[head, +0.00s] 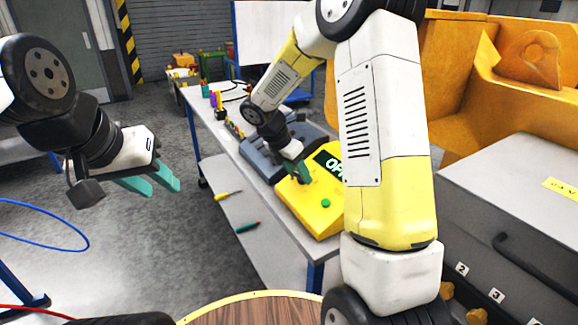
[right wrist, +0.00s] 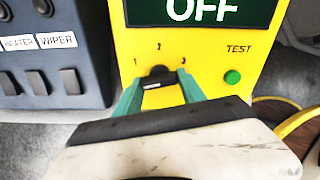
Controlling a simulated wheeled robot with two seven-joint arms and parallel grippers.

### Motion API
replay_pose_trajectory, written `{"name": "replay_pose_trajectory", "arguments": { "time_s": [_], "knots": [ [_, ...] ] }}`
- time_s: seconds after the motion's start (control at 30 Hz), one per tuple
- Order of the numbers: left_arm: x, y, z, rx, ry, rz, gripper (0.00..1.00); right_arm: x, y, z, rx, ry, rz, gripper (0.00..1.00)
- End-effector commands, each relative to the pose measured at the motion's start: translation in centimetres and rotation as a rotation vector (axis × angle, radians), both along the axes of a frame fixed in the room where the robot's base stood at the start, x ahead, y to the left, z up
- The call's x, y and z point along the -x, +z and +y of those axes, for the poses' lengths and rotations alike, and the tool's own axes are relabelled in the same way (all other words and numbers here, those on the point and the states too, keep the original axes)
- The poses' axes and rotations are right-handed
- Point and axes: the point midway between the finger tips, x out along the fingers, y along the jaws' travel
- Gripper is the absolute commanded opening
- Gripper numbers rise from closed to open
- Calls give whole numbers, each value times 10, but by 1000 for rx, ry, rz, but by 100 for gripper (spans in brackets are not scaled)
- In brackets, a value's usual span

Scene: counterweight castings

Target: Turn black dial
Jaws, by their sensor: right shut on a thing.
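The black dial (right wrist: 157,77) sits on the front of a yellow box (right wrist: 217,68), below the marks 1, 2 and 3, in the right wrist view. My right gripper (right wrist: 159,88) is shut on the dial, one teal finger on each side of it. The screen (right wrist: 196,11) above reads OFF. A green TEST button (right wrist: 232,77) is right of the dial. In the head view the yellow box (head: 318,205) stands on the table, and my right gripper (head: 301,172) hides the dial. My left gripper (head: 150,185) is empty, its teal fingers apart, over the floor at left.
A grey switch box (right wrist: 45,60) labelled HEATER and WIPER stands close left of the yellow box. Screwdrivers (head: 228,195) lie on the table's lower shelf (head: 235,210). A grey case (head: 520,215) is at right. The floor under my left gripper is clear.

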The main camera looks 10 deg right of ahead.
Motion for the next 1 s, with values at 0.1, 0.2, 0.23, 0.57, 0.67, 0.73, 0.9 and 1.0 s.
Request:
{"name": "replay_pose_trajectory", "arguments": {
  "time_s": [0.1,0.2,0.23,0.57,0.67,0.73,0.9,1.0],
  "knots": [
    [0,0,0,0,0,0,36,0,1,1,-19,-93,-52,7],
    [0,0,0,0,0,0,36,0,1,1,-34,-177,-96,7],
    [0,0,0,0,0,0,36,0,1,1,-39,-202,-108,7],
    [0,0,0,0,0,0,36,0,1,1,-86,-449,-237,7],
    [0,0,0,0,0,0,36,-1,1,1,-97,-509,-268,7],
    [0,0,0,0,0,0,36,-1,1,1,-104,-541,-286,7],
    [0,0,0,0,0,0,36,-1,1,1,-116,-604,-319,7],
    [0,0,0,0,0,0,36,-1,1,1,-120,-628,-330,7]
  ]
}}
